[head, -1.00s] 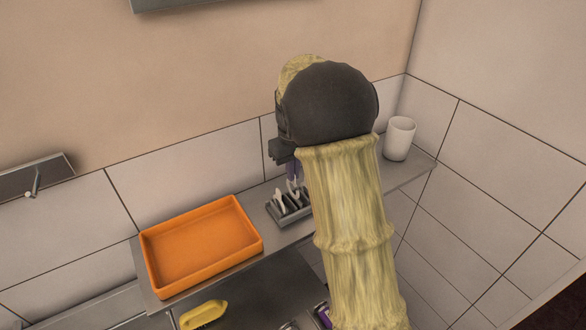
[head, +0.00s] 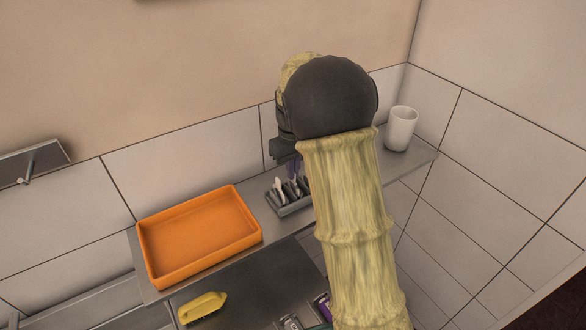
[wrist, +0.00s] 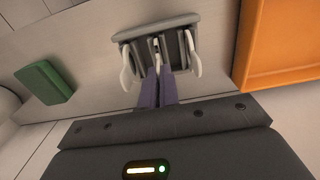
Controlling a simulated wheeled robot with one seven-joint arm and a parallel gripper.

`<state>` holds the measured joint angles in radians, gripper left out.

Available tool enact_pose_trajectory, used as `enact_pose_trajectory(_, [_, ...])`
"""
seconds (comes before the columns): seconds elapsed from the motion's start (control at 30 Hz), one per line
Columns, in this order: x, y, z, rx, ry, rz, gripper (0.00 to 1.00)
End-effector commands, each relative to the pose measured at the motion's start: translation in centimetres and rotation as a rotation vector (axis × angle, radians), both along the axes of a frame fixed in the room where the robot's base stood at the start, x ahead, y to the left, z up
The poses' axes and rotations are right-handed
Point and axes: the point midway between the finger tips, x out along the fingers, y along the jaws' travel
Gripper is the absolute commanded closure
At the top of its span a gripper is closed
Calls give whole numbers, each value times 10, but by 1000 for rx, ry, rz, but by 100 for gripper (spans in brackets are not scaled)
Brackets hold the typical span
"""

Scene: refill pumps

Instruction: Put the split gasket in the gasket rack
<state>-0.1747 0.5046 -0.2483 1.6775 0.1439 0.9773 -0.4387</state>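The gasket rack (head: 290,207) is a small dark grey slotted holder on the metal shelf, right of the orange tray. It also shows in the wrist view (wrist: 157,27). Pale curved pieces stand in its left and right slots. My gripper (wrist: 158,74) is right at the rack, its two purple fingers close together. A thin pale piece, seemingly the split gasket (wrist: 157,57), sits between the fingertips, in line with the middle slot. Whether it touches the slot floor is hidden. In the head view, my arm covers part of the rack's right side.
The empty orange tray (head: 152,263) is on the shelf left of the rack. A white cup (head: 401,129) stands at the right end. A green block (wrist: 45,82) lies between, seen from the wrist. A yellow brush (head: 203,305) lies on the lower surface. The tiled wall is close behind.

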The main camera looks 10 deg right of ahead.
Motion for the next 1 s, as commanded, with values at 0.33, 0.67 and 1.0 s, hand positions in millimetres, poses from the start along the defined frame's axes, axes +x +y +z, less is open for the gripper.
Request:
enact_pose_trajectory(0.33, [0, 0, -4, 0, 0, 0, 100])
enact_pose_trajectory(0.67, [0, 0, -4, 0, 0, 0, 72])
enact_pose_trajectory(1.0, [1, 0, 13, 0, -4, 1, 72])
